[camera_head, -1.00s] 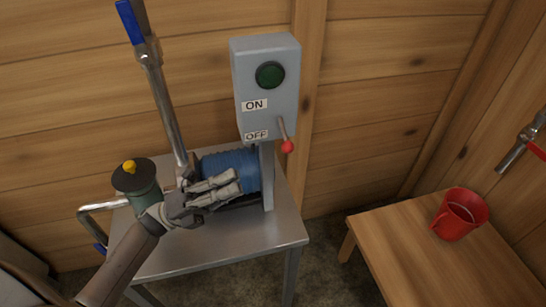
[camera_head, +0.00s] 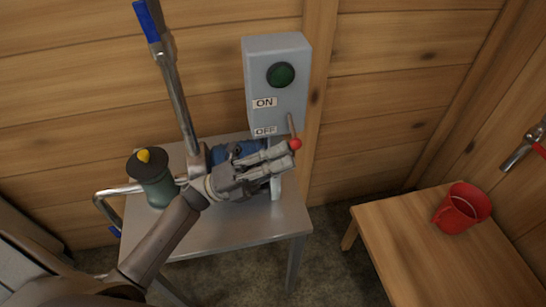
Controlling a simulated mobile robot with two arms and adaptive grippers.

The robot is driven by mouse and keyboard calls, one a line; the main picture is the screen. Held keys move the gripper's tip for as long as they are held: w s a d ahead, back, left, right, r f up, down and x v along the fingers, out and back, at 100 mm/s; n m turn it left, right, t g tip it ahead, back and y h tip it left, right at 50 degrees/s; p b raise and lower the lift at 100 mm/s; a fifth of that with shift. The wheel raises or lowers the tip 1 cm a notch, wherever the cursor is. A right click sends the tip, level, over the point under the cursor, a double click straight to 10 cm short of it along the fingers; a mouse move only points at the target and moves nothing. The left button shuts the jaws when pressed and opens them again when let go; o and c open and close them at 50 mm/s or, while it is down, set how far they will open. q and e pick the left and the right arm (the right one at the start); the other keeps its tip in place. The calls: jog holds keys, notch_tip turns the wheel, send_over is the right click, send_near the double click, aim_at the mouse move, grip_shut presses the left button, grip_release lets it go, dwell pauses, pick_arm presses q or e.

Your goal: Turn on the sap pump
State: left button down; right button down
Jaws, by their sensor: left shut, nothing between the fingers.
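The grey control box (camera_head: 277,100) stands on a post behind the metal table (camera_head: 240,225). It has a dark green round lamp (camera_head: 281,75), an ON label (camera_head: 264,102) above and an OFF label (camera_head: 265,131) below. Its lever with a red ball (camera_head: 295,144) points down, beside OFF. My left gripper (camera_head: 289,150) is shut and empty, its fingertips right at the red ball; whether they touch it I cannot tell. The blue pump (camera_head: 228,150) is mostly hidden behind my left gripper. My right gripper is not in view.
A metal pipe with a blue handle (camera_head: 148,22) rises left of the box. A green cylinder with a yellow knob (camera_head: 148,172) stands on the table's left.

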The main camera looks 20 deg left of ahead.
pick_arm(q)
jog(key=shift+r, duration=0.1)
jog(key=shift+s+d+r+n+t+p, duration=0.1)
jog(key=shift+s+r+n+t+p, duration=0.1)
jog(key=shift+n+t+p, duration=0.3)
